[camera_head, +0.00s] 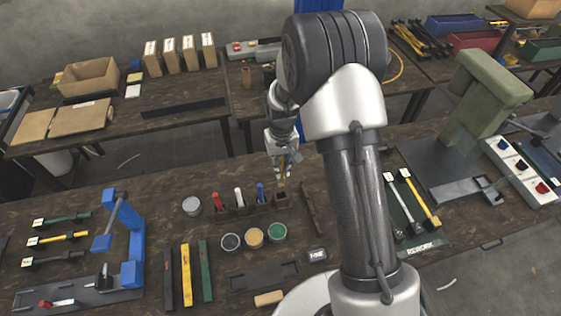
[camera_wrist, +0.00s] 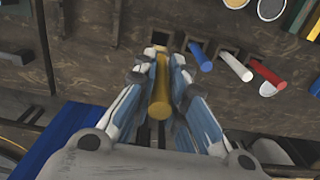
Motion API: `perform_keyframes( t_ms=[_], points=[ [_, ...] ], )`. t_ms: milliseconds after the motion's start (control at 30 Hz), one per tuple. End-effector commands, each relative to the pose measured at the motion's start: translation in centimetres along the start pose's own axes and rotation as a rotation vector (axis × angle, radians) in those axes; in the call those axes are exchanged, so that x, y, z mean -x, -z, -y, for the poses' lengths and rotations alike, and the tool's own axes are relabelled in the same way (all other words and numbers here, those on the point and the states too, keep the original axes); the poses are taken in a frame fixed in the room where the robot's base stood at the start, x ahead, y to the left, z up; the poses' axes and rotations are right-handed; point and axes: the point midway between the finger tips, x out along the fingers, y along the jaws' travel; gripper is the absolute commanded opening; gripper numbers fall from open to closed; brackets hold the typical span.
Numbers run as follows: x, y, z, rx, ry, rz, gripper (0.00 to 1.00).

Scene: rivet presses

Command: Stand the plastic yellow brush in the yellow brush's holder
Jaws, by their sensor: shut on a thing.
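My gripper (camera_head: 283,168) is shut on the yellow brush (camera_wrist: 161,88), which points down from the fingers; its yellow handle also shows in the head view (camera_head: 282,178). The brush's pale lower end is close to a square holder with a dark opening (camera_wrist: 160,37), at the right end of the holder row in the head view (camera_head: 284,199). In the wrist view the opening shows just beyond the tip. I cannot tell whether the tip has entered it.
Blue (camera_head: 261,190), white (camera_head: 239,196) and red (camera_head: 217,201) brushes stand in the neighbouring holders. Paint pots (camera_head: 253,237) stand in front. A grey can (camera_head: 191,206) is left of the row, and a dark bar (camera_head: 312,208) lies to its right.

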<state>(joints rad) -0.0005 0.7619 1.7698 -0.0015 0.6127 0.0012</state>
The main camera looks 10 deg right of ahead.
Motion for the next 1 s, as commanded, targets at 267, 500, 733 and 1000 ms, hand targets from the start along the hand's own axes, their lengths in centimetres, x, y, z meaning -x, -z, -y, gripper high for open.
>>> perform_keyframes(
  t_ms=[267,500,733,1000],
  points=[
    [-0.4,0.0,0.0,-0.004,0.000,0.000,0.00],
    [-1.9,0.0,0.0,-0.004,0.000,0.001,0.00],
    [-3.8,0.0,0.0,-0.004,0.000,0.000,0.00],
    [-5.9,0.0,0.0,-0.004,0.000,0.000,0.00]
  ],
)
